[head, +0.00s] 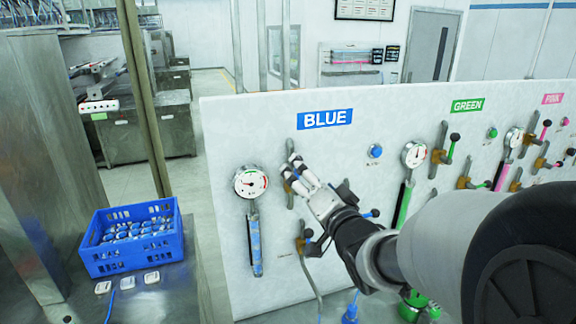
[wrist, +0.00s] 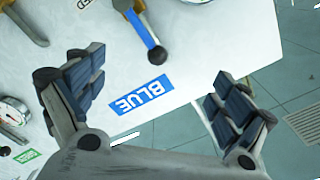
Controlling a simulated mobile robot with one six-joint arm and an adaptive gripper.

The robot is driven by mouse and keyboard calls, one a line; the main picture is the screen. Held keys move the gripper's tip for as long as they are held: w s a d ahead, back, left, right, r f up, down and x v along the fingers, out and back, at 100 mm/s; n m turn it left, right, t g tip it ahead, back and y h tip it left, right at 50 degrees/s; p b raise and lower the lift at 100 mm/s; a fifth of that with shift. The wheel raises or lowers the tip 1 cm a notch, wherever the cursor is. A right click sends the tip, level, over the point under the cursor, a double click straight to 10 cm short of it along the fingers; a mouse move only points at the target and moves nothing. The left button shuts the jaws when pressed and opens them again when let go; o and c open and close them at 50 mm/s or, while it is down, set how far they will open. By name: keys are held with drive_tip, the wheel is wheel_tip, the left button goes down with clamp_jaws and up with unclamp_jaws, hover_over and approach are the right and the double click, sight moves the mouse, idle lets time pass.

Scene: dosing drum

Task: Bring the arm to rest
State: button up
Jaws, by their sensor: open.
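My gripper (head: 297,176) is in front of the white panel (head: 235,120), just below the BLUE label (head: 325,119). In the wrist view my gripper (wrist: 158,66) has its two dark padded fingers spread wide, with nothing held between them. The wrist view shows the label (wrist: 143,94) upside down between the fingers. In the head view the upper blue-section valve (head: 290,158) is partly hidden behind my gripper.
A round gauge (head: 250,182) with a blue column below is left of my gripper. A lower valve (head: 303,240) sits beneath it. Green and pink sections lie to the right. A blue crate (head: 130,238) of small items stands on the bench at left.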

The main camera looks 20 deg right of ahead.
drive_tip(key=shift+f, duration=0.1)
drive_tip(key=s+a+f+n+g+b, duration=0.2)
drive_tip(key=s+f+n+g+b, duration=0.1)
drive_tip(key=s+f, duration=0.6)
drive_tip(key=s+a+f+n+g+b, duration=0.2)
drive_tip(key=s+f+g+b, duration=0.4)
drive_tip(key=s, duration=0.5)
drive_tip(key=s+a+f+n+g+b, duration=0.3)
drive_tip(key=s+f+b, duration=0.4)
drive_tip(key=s+f, duration=0.3)
wheel_tip(320, 180, down, 3)
drive_tip(key=shift+s+a+r+n+g+h+b, duration=0.1)
drive_tip(key=shift+s+a+n+g+h+b, duration=0.25)
drive_tip(key=shift+g, duration=0.35)
